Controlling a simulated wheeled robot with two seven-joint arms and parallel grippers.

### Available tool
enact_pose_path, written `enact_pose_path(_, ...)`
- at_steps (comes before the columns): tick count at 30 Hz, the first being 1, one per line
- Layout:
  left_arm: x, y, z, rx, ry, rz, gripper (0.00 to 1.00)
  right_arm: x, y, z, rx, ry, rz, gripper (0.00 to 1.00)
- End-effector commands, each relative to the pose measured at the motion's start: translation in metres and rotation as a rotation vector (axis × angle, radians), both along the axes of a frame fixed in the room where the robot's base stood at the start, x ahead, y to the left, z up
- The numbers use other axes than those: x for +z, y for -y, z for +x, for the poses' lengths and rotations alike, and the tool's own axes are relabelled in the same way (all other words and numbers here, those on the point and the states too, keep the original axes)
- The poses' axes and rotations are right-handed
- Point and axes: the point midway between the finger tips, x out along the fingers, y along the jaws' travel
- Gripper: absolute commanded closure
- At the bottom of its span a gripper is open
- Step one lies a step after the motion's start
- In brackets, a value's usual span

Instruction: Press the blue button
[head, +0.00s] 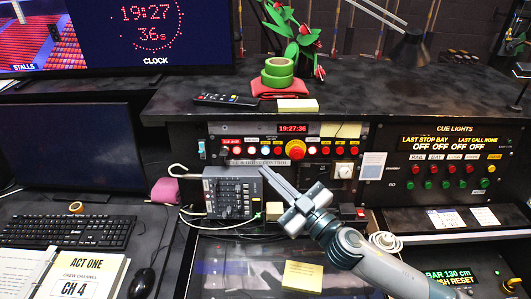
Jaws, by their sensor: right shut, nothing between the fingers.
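My right gripper (267,173) comes in from the lower right. Its fingers are shut and empty, and they point up and left, with the tips just below the red-and-white button row of the centre panel (222,177). The row holds several small red and white lit buttons and a large red knob on yellow (296,149). A small pale blue and white switch (201,148) sits at the panel's left end. The gripper and arm hide part of the lower panel. My left gripper is not in view.
A grey mixer box (231,196) stands left of the gripper. A cue lights panel (450,165) with red and green buttons is at the right. A plant (292,42), green tape (277,72) and remote (226,99) sit on the ledge above. A keyboard (68,231) lies at left.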

Motion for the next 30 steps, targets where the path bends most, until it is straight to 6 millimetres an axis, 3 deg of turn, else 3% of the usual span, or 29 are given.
enact_pose_path(15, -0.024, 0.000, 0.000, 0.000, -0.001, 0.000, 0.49, -0.010, 0.000, 0.056, -0.001, -0.001, 0.000, 1.00)
enact_pose_path(30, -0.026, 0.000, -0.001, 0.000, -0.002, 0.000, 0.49, -0.010, 0.000, 0.066, 0.000, 0.000, 0.000, 1.00)
